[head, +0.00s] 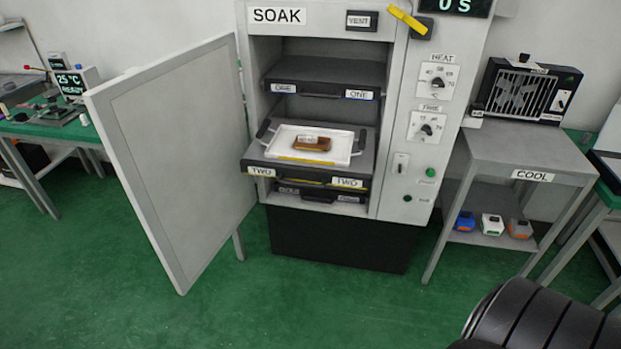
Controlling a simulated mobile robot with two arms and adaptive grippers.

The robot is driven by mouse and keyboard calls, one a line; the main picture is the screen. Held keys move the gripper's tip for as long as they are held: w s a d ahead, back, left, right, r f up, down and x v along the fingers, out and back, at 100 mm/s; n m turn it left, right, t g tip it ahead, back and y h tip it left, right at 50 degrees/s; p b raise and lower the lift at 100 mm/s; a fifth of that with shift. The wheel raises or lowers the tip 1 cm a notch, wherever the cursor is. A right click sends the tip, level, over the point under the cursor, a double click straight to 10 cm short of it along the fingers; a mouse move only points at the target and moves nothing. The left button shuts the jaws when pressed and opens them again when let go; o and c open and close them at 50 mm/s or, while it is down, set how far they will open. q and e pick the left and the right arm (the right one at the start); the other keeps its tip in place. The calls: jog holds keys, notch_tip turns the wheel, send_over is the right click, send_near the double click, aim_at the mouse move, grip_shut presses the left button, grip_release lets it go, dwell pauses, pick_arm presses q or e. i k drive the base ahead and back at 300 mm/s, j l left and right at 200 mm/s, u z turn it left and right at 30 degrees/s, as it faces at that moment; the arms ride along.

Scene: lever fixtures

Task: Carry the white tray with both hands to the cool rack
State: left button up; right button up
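The white tray (284,146) lies level on the pulled-out shelf marked TWO (258,160) inside the open SOAK cabinet (394,80). It has dark handles at its left and right ends and holds a small brown and clear item (312,143). The cool rack (480,150) is a grey stand marked COOL to the right of the cabinet. Its top is bare in front of a fan unit (522,92). A black rounded part of my own body shows at the lower right. Neither of my grippers is in view.
The cabinet door (175,150) stands wide open to the left. Shelf ONE (322,78) is above the tray. Several small coloured boxes (492,224) sit on the rack's lower shelf. A green bench (50,130) stands at far left. The green floor in front is clear.

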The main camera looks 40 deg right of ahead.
aim_at(525, 145)
jog(key=z, duration=1.25)
